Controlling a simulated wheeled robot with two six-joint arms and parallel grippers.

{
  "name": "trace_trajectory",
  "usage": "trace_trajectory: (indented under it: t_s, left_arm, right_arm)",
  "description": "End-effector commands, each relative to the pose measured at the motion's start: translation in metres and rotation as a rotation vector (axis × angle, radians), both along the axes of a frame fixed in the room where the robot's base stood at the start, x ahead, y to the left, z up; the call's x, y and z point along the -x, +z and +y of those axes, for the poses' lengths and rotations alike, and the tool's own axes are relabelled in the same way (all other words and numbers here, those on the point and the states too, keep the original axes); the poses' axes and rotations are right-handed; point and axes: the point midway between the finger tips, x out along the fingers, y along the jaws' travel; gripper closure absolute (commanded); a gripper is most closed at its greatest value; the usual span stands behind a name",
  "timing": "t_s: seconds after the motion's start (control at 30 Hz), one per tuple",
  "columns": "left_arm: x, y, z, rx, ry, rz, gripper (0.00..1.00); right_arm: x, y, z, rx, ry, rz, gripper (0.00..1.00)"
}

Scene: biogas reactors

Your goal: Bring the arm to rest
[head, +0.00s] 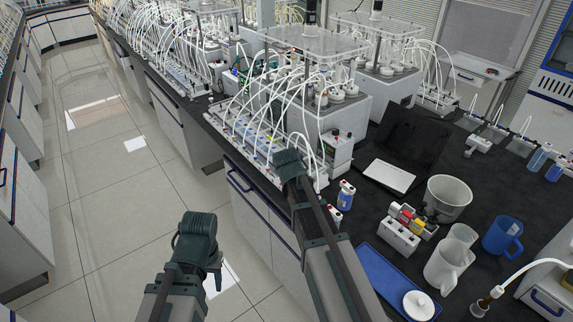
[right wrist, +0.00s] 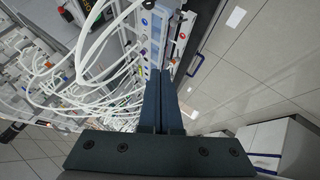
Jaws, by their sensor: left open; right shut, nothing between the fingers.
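My left gripper (head: 214,272) hangs over the tiled floor, left of the bench, with nothing seen in it. It is mostly hidden behind my own wrist, and it is open. My right arm (head: 292,172) reaches up over the bench's front edge, beside the tube-covered reactor rack (head: 262,135). Its fingers are hidden in the head view. In the right wrist view my right gripper (right wrist: 161,74) is shut, its two dark fingers together with nothing between them. White tubes (right wrist: 95,50) lie left of the fingers. I cannot tell whether the fingers touch the rack.
The dark bench (head: 475,180) holds a laptop (head: 390,176), a grey beaker (head: 448,197), a white jug (head: 447,265), a blue mug (head: 502,234) and a blue tray (head: 375,274). Small bottles (head: 346,193) stand near my right arm. The aisle floor (head: 110,200) at left is clear.

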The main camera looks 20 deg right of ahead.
Motion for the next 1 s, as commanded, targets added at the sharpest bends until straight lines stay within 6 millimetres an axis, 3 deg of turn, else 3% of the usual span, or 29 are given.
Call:
trace_trajectory:
  t_s: [0.37,0.47,0.57,0.67,0.8,1.0]
  left_arm:
    - [0.000,-0.001,0.000,0.000,0.000,0.000,0.50]
    - [0.000,-0.004,0.000,0.000,0.000,0.000,0.50]
    - [0.000,-0.013,0.000,0.000,0.000,0.000,0.50]
    - [0.000,-0.025,0.000,0.000,-0.001,0.000,0.50]
    - [0.000,-0.040,0.000,0.000,-0.002,0.000,0.50]
    - [0.000,-0.055,0.000,-0.001,-0.003,0.000,0.50]
  right_arm:
    - [0.000,-0.001,0.000,-0.001,0.000,0.001,1.00]
    - [0.008,-0.008,0.011,-0.017,-0.002,0.021,1.00]
    - [0.035,-0.028,0.039,-0.064,-0.013,0.088,1.00]
    - [0.081,-0.056,0.080,-0.128,-0.039,0.205,1.00]
    - [0.157,-0.091,0.132,-0.197,-0.091,0.391,1.00]
    - [0.252,-0.118,0.176,-0.221,-0.168,0.611,1.00]
